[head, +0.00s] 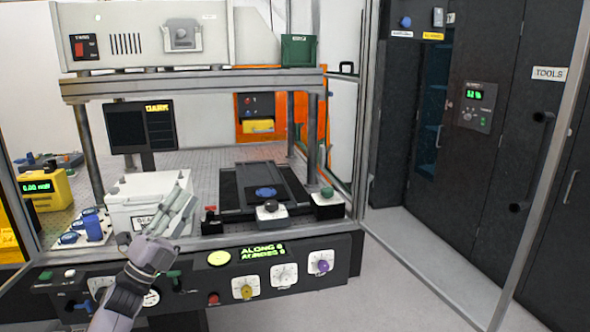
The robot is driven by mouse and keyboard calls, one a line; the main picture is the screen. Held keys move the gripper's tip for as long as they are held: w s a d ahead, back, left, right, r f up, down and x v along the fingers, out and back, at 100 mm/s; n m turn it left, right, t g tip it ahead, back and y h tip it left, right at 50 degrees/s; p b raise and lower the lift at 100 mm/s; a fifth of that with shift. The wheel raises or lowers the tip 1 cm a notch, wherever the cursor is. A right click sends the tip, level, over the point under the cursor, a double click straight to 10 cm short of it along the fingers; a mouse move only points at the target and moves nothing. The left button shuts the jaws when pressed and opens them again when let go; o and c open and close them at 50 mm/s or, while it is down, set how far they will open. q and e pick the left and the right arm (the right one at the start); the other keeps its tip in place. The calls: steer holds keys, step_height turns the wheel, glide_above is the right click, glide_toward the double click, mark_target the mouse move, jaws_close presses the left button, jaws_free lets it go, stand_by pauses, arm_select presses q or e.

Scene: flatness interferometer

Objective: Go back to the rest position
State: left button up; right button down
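My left arm comes in from the bottom left, and its grey gripper (184,200) points up and away. Its fingers overlap the right side of a white box (150,186) with a dark label on its front. I cannot tell whether the fingers touch the box or are in front of it, or whether anything is between them. The fingers look close together, but the gap is unclear. My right gripper is out of view.
Frame posts (363,110) stand at the right. Dark cabinets (497,100) are beyond; the floor (430,265) there is clear.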

arm_select(q)
steer(key=w+a+f+n+y, duration=0.6)
steer(key=n+y, duration=0.4)
steer(key=n, duration=0.3)
steer(key=w+a+f+n+y, duration=0.4)
steer(key=a+f+n+y, duration=0.25)
steer(key=n+y, duration=0.45)
steer(key=s+d+f+g+h, duration=0.1)
steer(key=s+f+g, duration=0.15)
steer(key=f, duration=0.95)
steer(key=s+d+f+n+g, duration=0.15)
steer(key=s+f, duration=0.25)
steer(key=f, duration=0.7)
steer(key=s+d+f+g+h, duration=0.1)
steer(key=s+f+g, duration=0.25)
steer(key=f, duration=0.85)
steer(key=s+d+f+g, duration=0.3)
steer(key=s+f+g, duration=0.2)
steer(key=s+f, duration=1.7)
steer(key=s+d+f+g, duration=0.1)
steer(key=s+f, duration=0.3)
steer(key=s, duration=0.8)
steer(key=s+d+f+g, duration=0.2)
steer(key=s+f+g, duration=0.1)
steer(key=s, duration=0.9)
steer(key=s+d+f+g, duration=0.2)
steer(key=s+f, duration=0.3)
steer(key=s, duration=0.7)
steer(key=shift+d+h, duration=0.25)
steer(key=shift+h, duration=0.15)
